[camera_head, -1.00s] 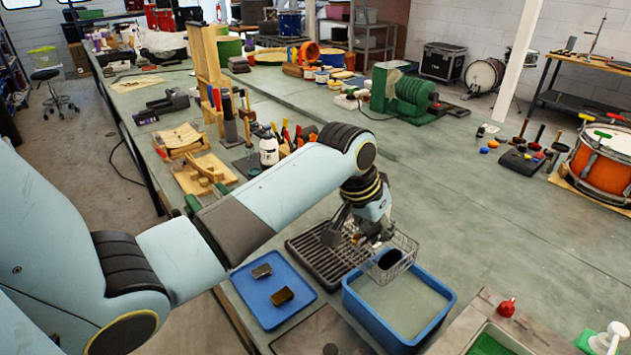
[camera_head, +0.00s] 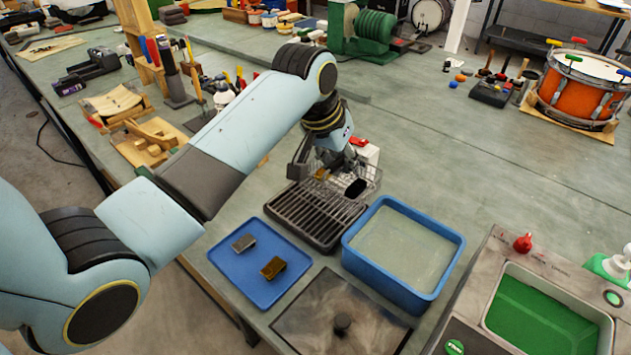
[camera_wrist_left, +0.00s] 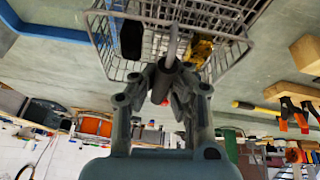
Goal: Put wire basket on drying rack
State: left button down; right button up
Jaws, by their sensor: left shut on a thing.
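The wire basket (camera_head: 366,173) is a grey mesh basket with a black item and a yellow-brown item in it. It also shows in the left wrist view (camera_wrist_left: 232,20). My left gripper (camera_head: 330,165) is shut on the basket's handle; in the left wrist view its fingertips (camera_wrist_left: 165,85) close around a grey bar. The dark ribbed drying rack (camera_head: 312,217) lies on the bench, just nearer to the camera than the basket. The basket overlaps the rack's far end in the picture; whether it touches is unclear. My right gripper is not in view.
A blue tub (camera_head: 350,240) of cloudy liquid stands right of the rack. A blue tray (camera_head: 245,285) with two small blocks lies to its left. A sink (camera_head: 545,315) is at the lower right. The bench right of the basket is clear.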

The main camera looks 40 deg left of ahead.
aim_at(318, 170)
pick_arm(q)
jog(key=a+f, duration=0.2)
jog(key=a, duration=0.1)
jog(key=s+a+f, duration=0.1)
jog(key=shift+s+a+p, duration=0.1)
jog(key=shift+a+p, duration=0.2)
jog(key=shift+a, duration=0.05)
notch_tip(318, 170, down, 3)
jog(key=shift+f, duration=0.45)
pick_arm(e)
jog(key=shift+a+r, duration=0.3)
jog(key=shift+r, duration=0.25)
pick_arm(q)
jog(key=c, duration=1.4)
grip_release()
jog(key=shift+f, duration=0.1)
jog(key=shift+c, duration=0.2)
jog(key=d+v, duration=0.1)
jog(key=v, duration=1.1)
jog(key=shift+a+p, duration=0.35)
jog(key=shift+a, duration=0.05)
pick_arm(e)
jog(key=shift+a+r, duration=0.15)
pick_arm(q)
jog(key=shift+s, duration=0.1)
